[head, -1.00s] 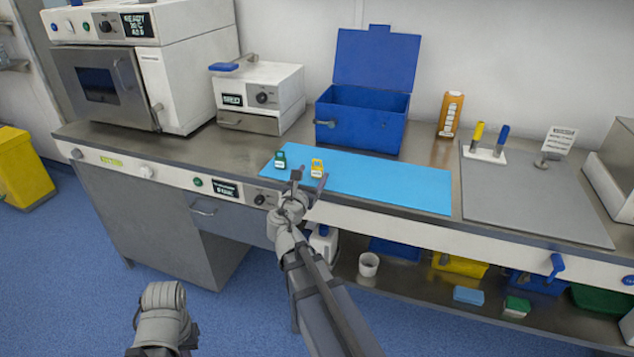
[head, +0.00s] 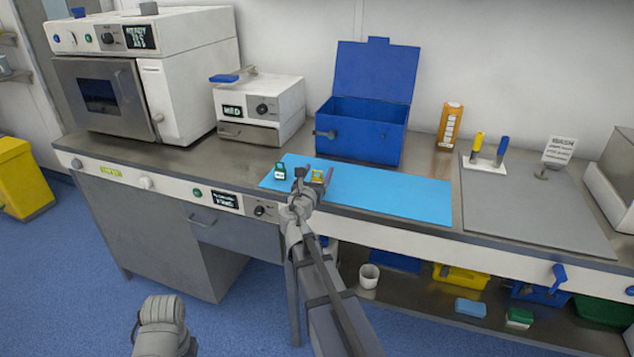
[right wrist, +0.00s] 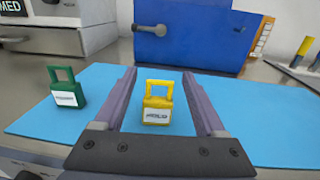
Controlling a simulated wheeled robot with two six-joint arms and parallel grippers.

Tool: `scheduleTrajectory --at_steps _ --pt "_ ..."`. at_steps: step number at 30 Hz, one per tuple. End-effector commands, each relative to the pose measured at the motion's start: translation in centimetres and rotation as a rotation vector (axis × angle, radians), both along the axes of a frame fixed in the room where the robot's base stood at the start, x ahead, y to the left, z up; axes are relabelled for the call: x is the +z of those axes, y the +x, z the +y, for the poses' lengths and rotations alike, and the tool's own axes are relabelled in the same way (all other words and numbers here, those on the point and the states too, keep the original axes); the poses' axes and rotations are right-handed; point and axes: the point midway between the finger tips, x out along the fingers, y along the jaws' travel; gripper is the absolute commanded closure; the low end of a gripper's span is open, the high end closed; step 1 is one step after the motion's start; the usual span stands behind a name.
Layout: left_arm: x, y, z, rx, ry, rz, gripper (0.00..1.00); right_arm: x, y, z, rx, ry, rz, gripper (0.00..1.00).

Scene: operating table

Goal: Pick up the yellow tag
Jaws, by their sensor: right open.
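The yellow tag (right wrist: 157,103) stands upright on the blue mat (right wrist: 265,110), with a white label on its front and a loop on top. In the head view the yellow tag (head: 317,176) is partly hidden by my right gripper (head: 314,180). In the right wrist view my right gripper (right wrist: 160,98) is open, with one finger on each side of the tag and gaps between; I cannot tell that it touches it. A green tag (right wrist: 66,88) stands on the mat to the left, outside the fingers. My left gripper is not in view; only part of my left arm shows.
A blue open-lidded box (head: 362,128) stands behind the mat (head: 400,196). A small white device (head: 258,108) and an oven (head: 118,92) are to the left. An orange bottle (head: 450,125) and a grey board (head: 535,205) are to the right. The mat's right part is clear.

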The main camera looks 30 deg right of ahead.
Motion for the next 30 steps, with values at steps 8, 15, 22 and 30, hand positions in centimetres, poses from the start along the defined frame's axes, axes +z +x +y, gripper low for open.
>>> scheduleTrajectory --at_steps 8,15,22,30 --pt "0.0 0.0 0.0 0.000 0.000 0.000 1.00 0.1 2.0 -1.9 0.000 0.000 0.000 0.28" --pt "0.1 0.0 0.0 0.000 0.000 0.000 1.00 0.0 1.9 -1.8 0.000 0.000 0.000 0.40" --pt "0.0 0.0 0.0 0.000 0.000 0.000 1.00 0.1 1.9 -1.8 0.000 0.000 0.000 0.66" --pt "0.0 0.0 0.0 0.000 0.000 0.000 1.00 0.0 1.9 -1.8 0.000 0.000 0.000 0.96"
